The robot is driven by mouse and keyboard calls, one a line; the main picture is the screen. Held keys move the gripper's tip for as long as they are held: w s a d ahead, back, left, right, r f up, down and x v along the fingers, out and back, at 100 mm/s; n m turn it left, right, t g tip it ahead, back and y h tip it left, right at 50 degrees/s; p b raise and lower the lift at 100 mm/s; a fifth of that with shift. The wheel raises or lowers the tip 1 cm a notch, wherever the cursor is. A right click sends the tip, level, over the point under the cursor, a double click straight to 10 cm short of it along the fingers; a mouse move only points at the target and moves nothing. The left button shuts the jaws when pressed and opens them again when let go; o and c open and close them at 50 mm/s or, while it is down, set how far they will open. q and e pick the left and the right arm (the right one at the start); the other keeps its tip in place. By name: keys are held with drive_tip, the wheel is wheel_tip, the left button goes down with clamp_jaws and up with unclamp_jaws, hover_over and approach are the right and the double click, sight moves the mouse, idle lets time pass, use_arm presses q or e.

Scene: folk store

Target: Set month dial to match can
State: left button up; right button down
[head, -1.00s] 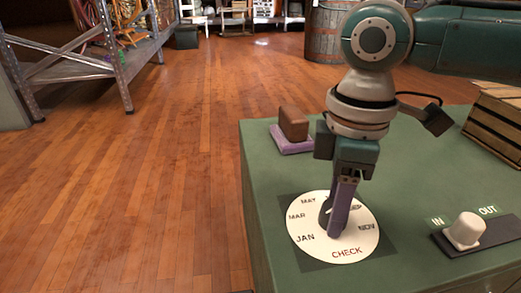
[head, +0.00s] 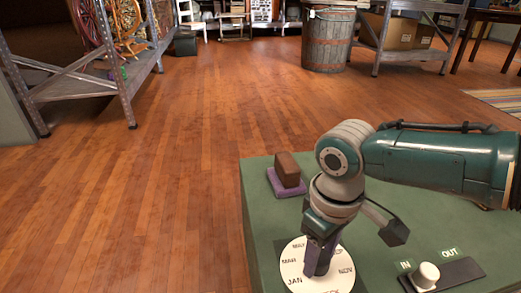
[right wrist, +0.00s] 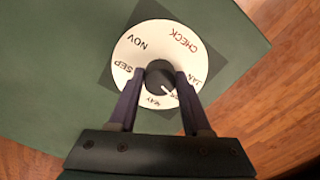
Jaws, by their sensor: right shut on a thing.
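The month dial (head: 296,270) is a white disc with month names and a red CHECK, lying on the green top. It also shows in the right wrist view (right wrist: 135,58). Its dark round knob (right wrist: 158,74) has a white pointer mark, which points toward a partly hidden label between JAN and MAY, apparently MAR. My right gripper (head: 318,272) comes down from above, with its two purple-grey fingers shut on the knob; it shows in the right wrist view too (right wrist: 160,80). The can is not in view. My left gripper is not in view.
A brown block on a purple pad (head: 287,171) stands behind the dial on the green top (head: 385,268). A white IN/OUT knob (head: 426,276) sits to the right. A barrel (head: 328,40) and metal shelves (head: 118,65) stand farther off. The wooden floor at left is clear.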

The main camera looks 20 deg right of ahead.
drive_tip(key=m+p, duration=0.2)
drive_tip(key=m, duration=0.1)
drive_tip(key=shift+r+m, duration=0.1)
drive_tip(key=shift+m, duration=0.3)
drive_tip(key=m+p, duration=0.1)
drive_tip(key=m, duration=0.2)
drive_tip(key=shift+m, duration=0.3)
drive_tip(key=m+p, duration=0.1)
drive_tip(key=m, duration=0.3)
drive_tip(key=shift+m, duration=0.3)
drive_tip(key=m, duration=2)
drive_tip(key=shift+w+m, duration=0.1)
drive_tip(key=shift+m, duration=2.5)
